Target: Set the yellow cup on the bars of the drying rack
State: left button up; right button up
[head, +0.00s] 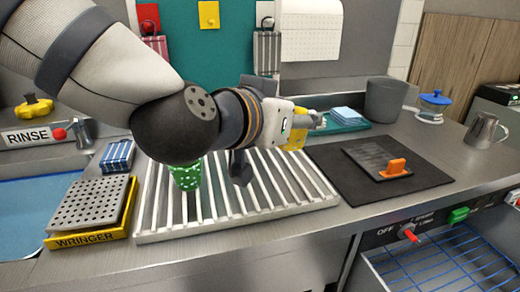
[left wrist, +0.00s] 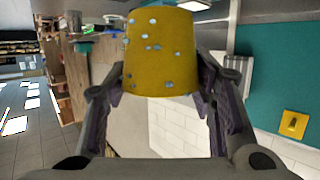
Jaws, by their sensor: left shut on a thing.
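The yellow cup (left wrist: 165,55), speckled with pale blue drops, is between the fingers of my left gripper (left wrist: 163,85) in the left wrist view. My left gripper (head: 304,122) is shut on it. In the head view only part of the yellow cup (head: 296,139) shows, beneath and behind the gripper, apparently above the rack's right back side. The drying rack (head: 240,222) is a frame of pale bars on the metal counter. A green cup with white dots (head: 186,177) is at its left part, partly hidden by my arm. My right gripper is not in view.
Right of the rack lies a dark mat (head: 350,190) with a grey plate with an orange handle (head: 393,167). A grey bin (head: 385,100) and a teal tray (head: 352,127) stand behind. The yellow wringer (head: 90,236) is at left. The rack's middle and right bars look clear.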

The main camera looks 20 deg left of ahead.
pick_arm(q)
jog(key=w+a+f, duration=0.1)
jog(key=f, duration=0.1)
jog(key=w+a+f, duration=0.3)
jog(key=w+f, duration=0.1)
jog(key=shift+w+a+f, duration=0.15)
jog(key=shift+w+f, duration=0.1)
jog(key=f, duration=0.2)
jog(key=shift+w+a+f, duration=0.2)
jog(key=shift+f, duration=0.55)
jog(key=shift+f, duration=0.15)
jog(key=o, duration=1.1)
jog(key=shift+o, duration=0.2)
